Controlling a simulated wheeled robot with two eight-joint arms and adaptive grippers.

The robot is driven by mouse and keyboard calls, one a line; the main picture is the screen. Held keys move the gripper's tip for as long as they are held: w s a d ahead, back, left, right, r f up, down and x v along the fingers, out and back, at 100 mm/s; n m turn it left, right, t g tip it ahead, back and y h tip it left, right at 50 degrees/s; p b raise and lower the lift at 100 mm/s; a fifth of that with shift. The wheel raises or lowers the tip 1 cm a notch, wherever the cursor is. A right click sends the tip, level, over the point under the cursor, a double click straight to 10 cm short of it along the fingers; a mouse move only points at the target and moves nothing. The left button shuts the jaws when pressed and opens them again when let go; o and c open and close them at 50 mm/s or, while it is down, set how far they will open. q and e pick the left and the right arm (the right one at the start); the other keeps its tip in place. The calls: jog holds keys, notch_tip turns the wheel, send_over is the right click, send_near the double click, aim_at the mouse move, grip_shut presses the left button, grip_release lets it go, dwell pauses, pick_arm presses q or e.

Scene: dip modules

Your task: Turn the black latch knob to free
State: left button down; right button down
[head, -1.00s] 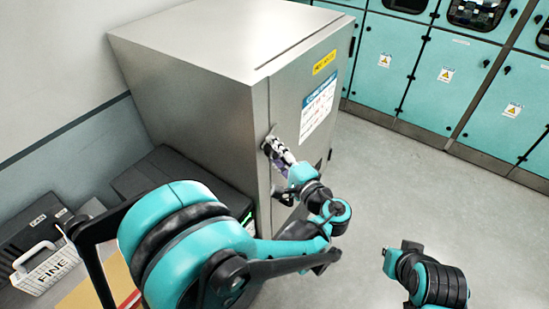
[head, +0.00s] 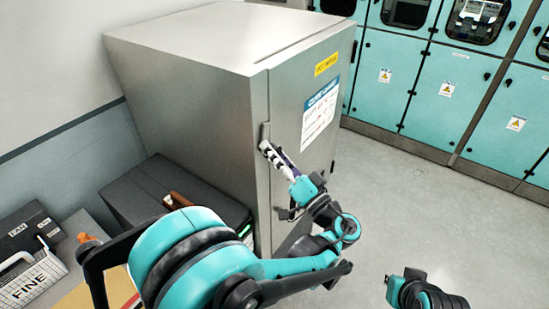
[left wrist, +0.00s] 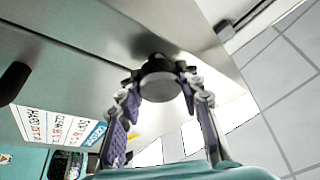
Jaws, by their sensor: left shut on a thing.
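The black latch knob (left wrist: 158,82) is a short round knob on the grey metal door of the tall cabinet (head: 185,75). In the left wrist view it sits between the two finger tips of my left gripper (left wrist: 160,88), which are shut on its sides. In the head view my left gripper (head: 270,152) reaches the door's left part, beside the upright edge strip, and its fingers cover the knob there. Part of my right arm shows at the bottom right of the head view, but I do not see its gripper.
A dark box (head: 165,190) stands on the floor side left of the cabinet. A bench with a white "FINE" tray (head: 28,280) is at the lower left. Teal cabinets (head: 395,85) line the back. The grey floor (head: 400,180) to the right is clear.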

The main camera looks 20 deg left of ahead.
pick_arm(q)
jog(key=shift+n+g+y+b, duration=0.35)
jog(key=shift+n+y, duration=0.15)
jog(key=shift+n, duration=0.8)
jog(key=c, duration=1.5)
grip_release()
jog(key=o, duration=0.5)
jog(key=shift+a, duration=0.15)
jog(key=v, duration=0.7)
jog(key=shift+s+d+f, duration=0.1)
jog(key=shift+d, duration=0.1)
